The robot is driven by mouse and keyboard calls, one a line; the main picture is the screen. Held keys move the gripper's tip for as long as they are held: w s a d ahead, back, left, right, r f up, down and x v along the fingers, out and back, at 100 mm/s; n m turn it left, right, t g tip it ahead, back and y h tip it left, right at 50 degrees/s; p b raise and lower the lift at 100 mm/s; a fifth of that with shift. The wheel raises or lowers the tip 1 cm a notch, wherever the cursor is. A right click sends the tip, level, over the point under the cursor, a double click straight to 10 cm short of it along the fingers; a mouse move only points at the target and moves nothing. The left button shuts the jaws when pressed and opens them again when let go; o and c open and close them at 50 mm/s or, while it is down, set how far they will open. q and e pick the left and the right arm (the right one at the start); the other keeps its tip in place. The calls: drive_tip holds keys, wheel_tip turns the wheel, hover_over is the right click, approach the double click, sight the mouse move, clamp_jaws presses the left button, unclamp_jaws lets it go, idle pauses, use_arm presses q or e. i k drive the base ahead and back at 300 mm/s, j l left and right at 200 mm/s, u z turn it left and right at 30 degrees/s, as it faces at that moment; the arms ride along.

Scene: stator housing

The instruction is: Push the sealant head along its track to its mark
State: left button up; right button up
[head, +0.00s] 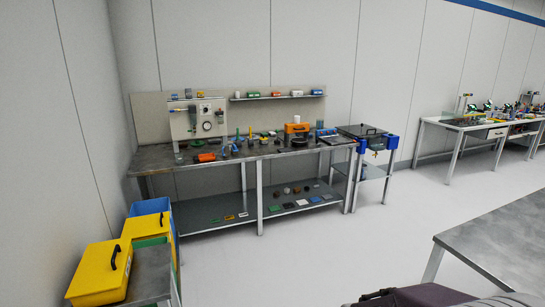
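A long workbench (155,160) with a dark top stands against the far wall, some distance from me. Many small items crowd its top, too small to name surely. I cannot make out which, if any, is the sealant head, nor its track or mark. A pale panel with gauges (198,119) stands at the bench's back left. Neither of my grippers shows in the head view.
Yellow cases (98,274) stand at the lower left, beside a blue bin (165,207). A cart with blue corners (362,132) stands right of the bench. A table corner (500,240) juts in at lower right. The pale floor (300,260) between is clear.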

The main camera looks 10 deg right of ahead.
sight(297, 127)
drive_tip(key=i+z, duration=0.35)
drive_tip(key=i, duration=3.15)
drive_tip(key=l, duration=0.1)
